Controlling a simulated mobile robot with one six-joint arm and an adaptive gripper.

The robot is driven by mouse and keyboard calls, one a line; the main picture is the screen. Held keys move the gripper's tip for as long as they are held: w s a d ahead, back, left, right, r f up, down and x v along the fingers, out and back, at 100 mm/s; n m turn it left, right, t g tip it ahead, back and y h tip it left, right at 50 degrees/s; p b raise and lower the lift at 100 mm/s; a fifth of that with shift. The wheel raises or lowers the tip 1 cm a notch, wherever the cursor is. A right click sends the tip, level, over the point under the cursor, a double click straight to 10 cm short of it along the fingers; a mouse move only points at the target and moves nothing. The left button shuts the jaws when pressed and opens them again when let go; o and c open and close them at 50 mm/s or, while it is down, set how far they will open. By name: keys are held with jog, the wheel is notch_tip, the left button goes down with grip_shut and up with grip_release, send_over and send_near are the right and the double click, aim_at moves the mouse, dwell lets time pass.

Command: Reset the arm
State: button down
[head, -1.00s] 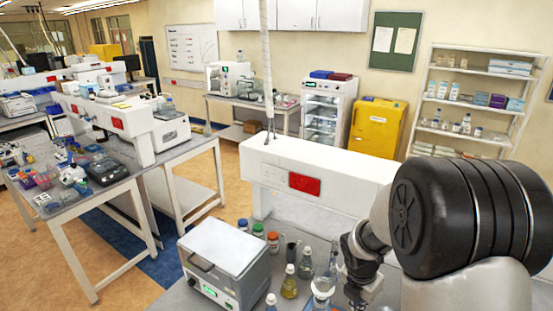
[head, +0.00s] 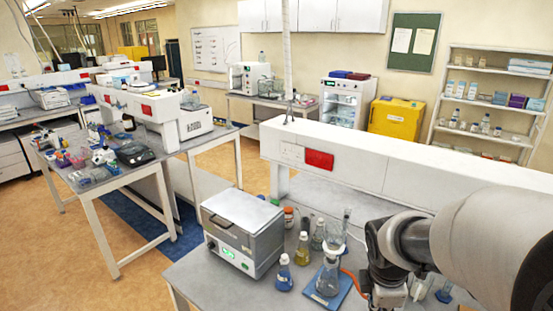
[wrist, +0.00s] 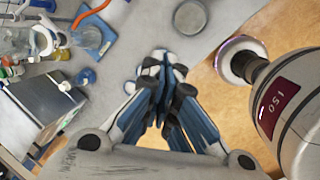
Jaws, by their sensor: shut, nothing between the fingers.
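My arm (head: 440,235) reaches in from the right in the head view, over the right end of the near bench (head: 195,275). Its end is low at the bottom edge, and the fingertips cannot be made out there. In the wrist view my gripper (wrist: 163,68) has its blue and dark fingers together, with nothing seen held between them. It is over the light bench top (wrist: 125,85), apart from the glassware at the upper left.
A grey box (head: 245,232), blue-liquid bottle (head: 284,276), yellow-liquid flask (head: 302,252) and glassware on a blue plate (head: 328,292) stand left of my arm. A long white shelf (head: 370,165) runs behind. In the wrist view, a body labelled "150" (wrist: 285,105) is close on the right.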

jog(key=s+a+f+m+t+y+b, duration=0.1)
jog(key=s+a+f+m+b, duration=0.3)
jog(key=s+m+b, duration=0.4)
jog(key=s+a+f+m+t+y+b, duration=0.1)
jog(key=s+a+f+m+b, duration=0.3)
jog(key=s+m+b, duration=0.4)
jog(key=shift+s+f+m+b, duration=0.4)
jog(key=shift+s+f+b, duration=0.15)
jog(key=shift+s+f, duration=0.25)
